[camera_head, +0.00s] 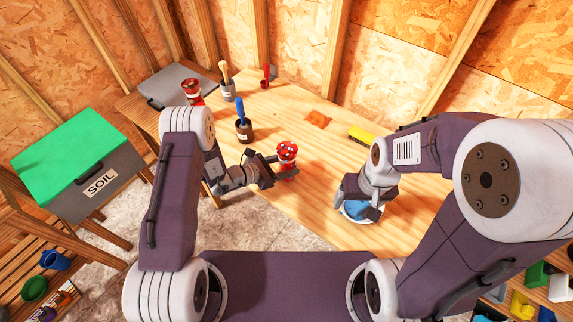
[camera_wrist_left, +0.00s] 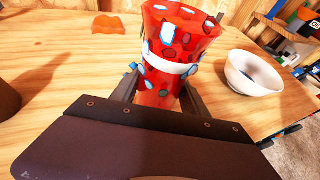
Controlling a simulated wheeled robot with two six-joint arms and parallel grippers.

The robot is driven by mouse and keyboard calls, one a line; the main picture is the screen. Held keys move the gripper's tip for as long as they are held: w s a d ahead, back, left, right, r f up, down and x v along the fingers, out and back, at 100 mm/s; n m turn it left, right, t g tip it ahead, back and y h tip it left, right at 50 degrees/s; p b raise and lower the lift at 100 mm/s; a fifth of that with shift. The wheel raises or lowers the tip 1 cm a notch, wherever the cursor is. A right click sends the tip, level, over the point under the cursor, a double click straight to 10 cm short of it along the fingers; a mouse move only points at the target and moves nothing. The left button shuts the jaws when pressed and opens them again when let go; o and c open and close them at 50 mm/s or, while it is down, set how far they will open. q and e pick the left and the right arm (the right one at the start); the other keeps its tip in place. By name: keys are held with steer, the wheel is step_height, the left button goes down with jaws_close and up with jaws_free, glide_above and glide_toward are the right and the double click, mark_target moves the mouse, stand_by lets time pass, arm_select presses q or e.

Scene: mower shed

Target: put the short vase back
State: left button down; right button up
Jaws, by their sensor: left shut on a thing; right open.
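A red vase (camera_head: 287,151) with blue and dark patches and a white band is between the fingers of my left gripper (camera_head: 279,164), which is shut on it. The vase also fills the middle of the left wrist view (camera_wrist_left: 172,45); its lower end is hidden by the gripper, so I cannot tell if it touches the table. A second red vase (camera_head: 191,87) stands at the table's far left, beside a grey case. My right gripper (camera_head: 364,206) is open, low over a bowl (camera_head: 355,211) near the table's front edge.
On the wooden table (camera_head: 285,101) stand a cup with a blue-handled tool (camera_head: 243,131) and one with a wooden-handled tool (camera_head: 228,91). An orange cloth (camera_head: 318,118) and a yellow item (camera_head: 361,135) lie behind. A green-lidded soil bin (camera_head: 72,155) is left. The table's middle is fairly clear.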

arm_select(q)
steer(key=shift+f, duration=0.25)
steer(key=c, duration=0.6)
jaws_free()
